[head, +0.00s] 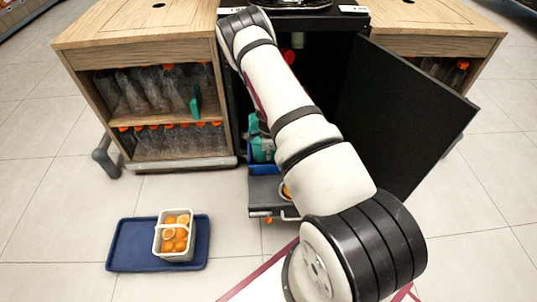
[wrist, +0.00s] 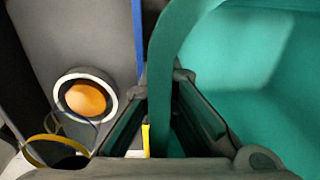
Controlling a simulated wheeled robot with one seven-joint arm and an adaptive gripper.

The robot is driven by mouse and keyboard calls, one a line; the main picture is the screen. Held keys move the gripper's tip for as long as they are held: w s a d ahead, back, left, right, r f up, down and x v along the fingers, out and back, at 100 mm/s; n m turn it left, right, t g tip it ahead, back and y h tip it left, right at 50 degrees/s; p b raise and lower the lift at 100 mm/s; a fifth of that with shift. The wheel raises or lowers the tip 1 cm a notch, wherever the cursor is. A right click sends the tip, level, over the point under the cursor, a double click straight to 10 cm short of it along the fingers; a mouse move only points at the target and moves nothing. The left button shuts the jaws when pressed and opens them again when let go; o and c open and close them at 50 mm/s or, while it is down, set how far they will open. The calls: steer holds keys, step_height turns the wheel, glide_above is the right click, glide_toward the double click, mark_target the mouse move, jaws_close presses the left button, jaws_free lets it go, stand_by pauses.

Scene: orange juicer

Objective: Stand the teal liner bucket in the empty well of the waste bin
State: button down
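The teal liner bucket (head: 262,149) shows partly behind my arm in the head view, at the opening of the dark cabinet. In the wrist view its teal wall (wrist: 265,75) fills the right side, and its strap-like handle (wrist: 167,60) rises between my fingers. My gripper (wrist: 165,78) has its fingertips on both sides of the handle and looks shut on it. The grey waste bin (head: 265,190) is pulled out below, with a blue part (head: 262,169) just under the bucket. The inside of the wells is hidden.
An orange in a white ring (wrist: 86,97) sits on a grey surface beside a yellow ring (wrist: 50,150). The open black door (head: 400,110) stands right of my arm. Bottle shelves (head: 160,117) are left. A blue tray (head: 120,245) bears a basket of oranges (head: 175,257).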

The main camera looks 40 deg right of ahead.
steer(key=shift+f, duration=0.4)
steer(key=c, duration=1.8)
jaws_free()
steer(key=shift+r, duration=0.1)
